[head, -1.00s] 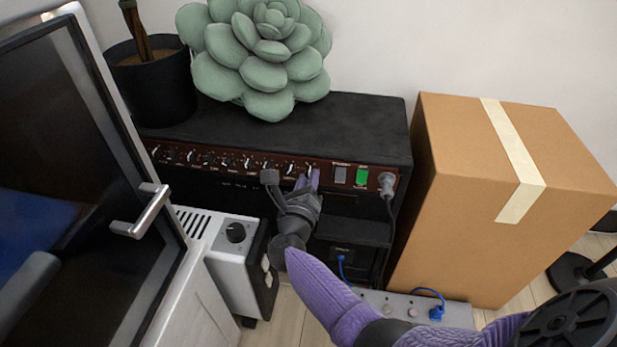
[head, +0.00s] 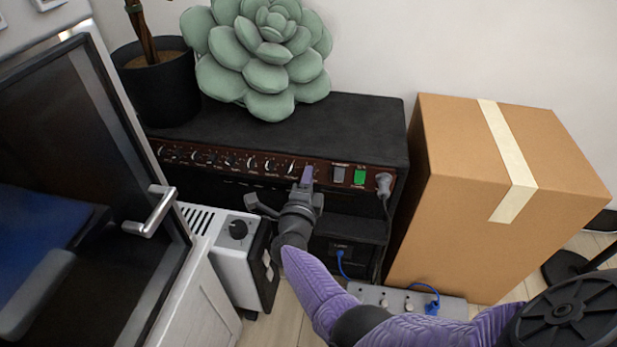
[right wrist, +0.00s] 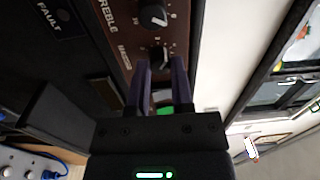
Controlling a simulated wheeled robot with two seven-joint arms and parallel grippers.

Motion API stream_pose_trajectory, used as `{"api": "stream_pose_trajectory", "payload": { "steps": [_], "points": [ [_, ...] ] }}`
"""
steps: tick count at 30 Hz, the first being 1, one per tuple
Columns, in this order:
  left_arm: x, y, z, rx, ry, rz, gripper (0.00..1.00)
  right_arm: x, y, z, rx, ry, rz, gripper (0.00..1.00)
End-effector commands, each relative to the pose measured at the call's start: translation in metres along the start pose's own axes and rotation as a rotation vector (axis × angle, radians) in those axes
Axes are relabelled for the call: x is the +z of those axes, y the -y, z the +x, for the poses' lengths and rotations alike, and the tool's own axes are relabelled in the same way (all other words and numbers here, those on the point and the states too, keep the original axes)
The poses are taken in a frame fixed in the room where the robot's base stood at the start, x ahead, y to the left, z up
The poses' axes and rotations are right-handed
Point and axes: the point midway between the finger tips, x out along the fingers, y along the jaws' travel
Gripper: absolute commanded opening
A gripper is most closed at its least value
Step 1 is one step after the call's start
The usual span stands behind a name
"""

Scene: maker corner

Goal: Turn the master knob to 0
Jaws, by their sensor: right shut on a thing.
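The amplifier (head: 270,120) is a black box with a dark red control strip (head: 222,160) carrying a row of black knobs. The master knob (right wrist: 157,54), small and black, shows in the right wrist view beside a partly readable label; its pointer is too small to read surely. My right gripper (head: 306,180) is at the right end of the knob row and hides the master knob in the head view. In the right wrist view its purple fingers (right wrist: 160,80) are shut on the knob, one on each side. My left gripper is in neither view.
A green lit switch (head: 360,176), a dark switch (head: 339,173) and a plugged cable (head: 384,184) sit right of the gripper. A cardboard box (head: 460,190) stands close on the right. A white heater (head: 235,260) and a glass door with handle (head: 152,212) are at left.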

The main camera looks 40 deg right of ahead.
Motion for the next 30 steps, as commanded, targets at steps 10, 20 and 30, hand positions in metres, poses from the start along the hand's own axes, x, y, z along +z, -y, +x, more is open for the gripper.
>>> {"api": "stream_pose_trajectory", "payload": {
  "steps": [10,20,30],
  "points": [
    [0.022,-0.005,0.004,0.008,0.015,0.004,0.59,0.000,0.001,0.000,0.000,0.011,-0.324,0.00],
    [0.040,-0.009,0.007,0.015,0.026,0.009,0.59,0.000,0.001,0.000,-0.001,0.021,-0.637,0.00],
    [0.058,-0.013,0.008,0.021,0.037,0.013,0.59,0.000,0.001,-0.001,-0.003,0.031,-0.959,0.00]
  ]
}}
